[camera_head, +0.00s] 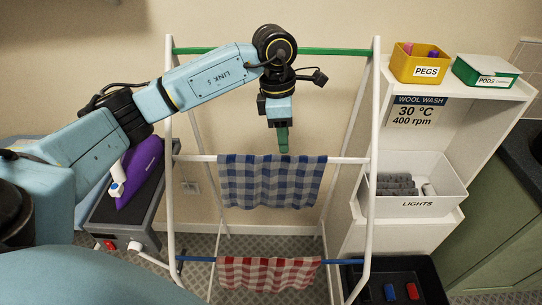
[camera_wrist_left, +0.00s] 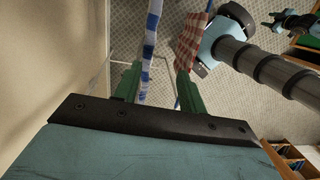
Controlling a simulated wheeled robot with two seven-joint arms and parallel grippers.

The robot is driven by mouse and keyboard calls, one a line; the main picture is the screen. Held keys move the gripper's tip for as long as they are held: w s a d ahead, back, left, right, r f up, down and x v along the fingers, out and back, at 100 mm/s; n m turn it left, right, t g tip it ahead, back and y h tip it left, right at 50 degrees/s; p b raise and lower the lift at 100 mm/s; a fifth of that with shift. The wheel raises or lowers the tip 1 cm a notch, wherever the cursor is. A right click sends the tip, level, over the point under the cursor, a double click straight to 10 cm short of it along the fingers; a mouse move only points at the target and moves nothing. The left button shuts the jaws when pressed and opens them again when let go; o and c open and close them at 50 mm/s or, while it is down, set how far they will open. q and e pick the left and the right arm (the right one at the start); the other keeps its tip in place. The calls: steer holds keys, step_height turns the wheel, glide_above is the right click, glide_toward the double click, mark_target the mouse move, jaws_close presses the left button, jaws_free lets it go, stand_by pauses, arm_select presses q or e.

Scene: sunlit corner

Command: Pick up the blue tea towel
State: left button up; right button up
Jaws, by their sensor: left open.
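The blue and white checked tea towel (camera_head: 271,184) hangs over the middle white rail of the drying rack (camera_head: 372,120). My left gripper (camera_head: 284,150) points down just above the towel's top edge, right of the towel's middle.
A red checked towel (camera_head: 268,273) hangs on the lower blue rail. The green top rail (camera_head: 340,52) is bare, behind my left arm. A white shelf (camera_head: 446,140) holding a yellow pegs box (camera_head: 420,67) stands right.

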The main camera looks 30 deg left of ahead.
mark_target(271, 157)
arm_select(q)
steer(key=a, duration=0.1)
steer(key=a+r+y, duration=0.1)
steer(key=a, duration=0.1)
steer(key=shift+a+y, duration=0.1)
steer(key=shift+y, duration=0.2)
steer(key=shift+a+f, duration=0.1)
step_height(271, 157, down, 10)
steer(key=b, duration=0.7)
steer(key=shift+r, duration=0.2)
steer(key=shift+c, duration=0.2)
jaws_close()
step_height(271, 157, up, 7)
steer(key=p, duration=0.5)
steer(key=shift+r, duration=0.15)
